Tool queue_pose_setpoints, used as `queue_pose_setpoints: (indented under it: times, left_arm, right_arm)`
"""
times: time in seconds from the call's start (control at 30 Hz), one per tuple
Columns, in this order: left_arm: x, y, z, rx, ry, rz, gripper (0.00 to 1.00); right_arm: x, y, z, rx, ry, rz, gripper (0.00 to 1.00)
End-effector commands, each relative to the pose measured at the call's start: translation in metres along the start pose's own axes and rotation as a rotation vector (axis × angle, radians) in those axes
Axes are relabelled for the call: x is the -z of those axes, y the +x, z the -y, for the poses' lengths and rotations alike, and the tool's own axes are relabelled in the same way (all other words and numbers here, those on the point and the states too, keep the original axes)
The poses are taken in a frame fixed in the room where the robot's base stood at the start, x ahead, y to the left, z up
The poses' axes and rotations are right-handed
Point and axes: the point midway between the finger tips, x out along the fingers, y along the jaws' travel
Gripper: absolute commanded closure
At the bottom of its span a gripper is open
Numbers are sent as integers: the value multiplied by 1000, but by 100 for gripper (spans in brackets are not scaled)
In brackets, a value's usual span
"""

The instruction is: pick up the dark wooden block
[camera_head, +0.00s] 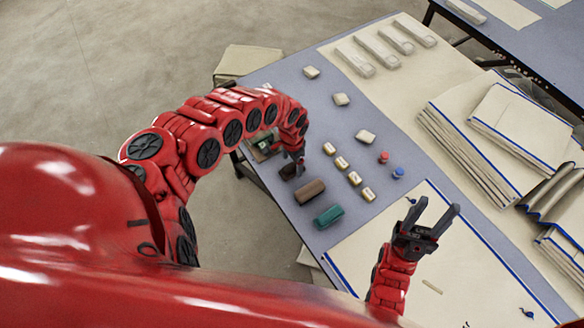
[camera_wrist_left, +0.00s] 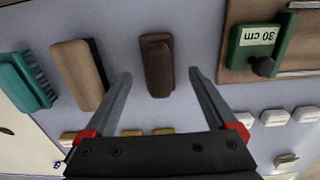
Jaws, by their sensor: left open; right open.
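The dark wooden block (camera_wrist_left: 157,65) lies on the grey-blue table top in the left wrist view, between the open fingers of my left gripper (camera_wrist_left: 160,73) as seen from there. In the head view the block (camera_head: 287,172) shows as a small dark brown shape, partly hidden by my left gripper (camera_head: 297,167), which points down over it. Nothing is held between the left fingers, and the exact height above the block cannot be told. My right gripper (camera_head: 438,207) is open and empty, above the cream cloth on the right.
A lighter brown brush (camera_wrist_left: 80,74) and a green brush (camera_wrist_left: 27,81) lie to the left in the wrist view. A green device marked 30 cm (camera_wrist_left: 255,45) sits to the right. Small labelled blocks (camera_head: 354,178) and folded cloth stacks (camera_head: 465,150) are further across the table (camera_head: 300,95).

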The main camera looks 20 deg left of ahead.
Motion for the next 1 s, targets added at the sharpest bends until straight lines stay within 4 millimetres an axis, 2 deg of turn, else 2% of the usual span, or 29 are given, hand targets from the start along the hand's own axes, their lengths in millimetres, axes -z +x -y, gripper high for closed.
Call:
queue_pose_setpoints:
  times: [0.2, 0.57, 1.0]
  left_arm:
    - [0, 22, -3, -5, -1, 1, 9]
    - [-2, 28, -1, 0, -1, 4, 9]
    - [-2, 28, -1, -1, -1, 3, 88]
  right_arm:
    - [1, 4, 0, 0, 0, 0, 50]
    - [1, 4, 0, 0, 0, 0, 50]
    - [1, 4, 0, 0, 0, 0, 50]
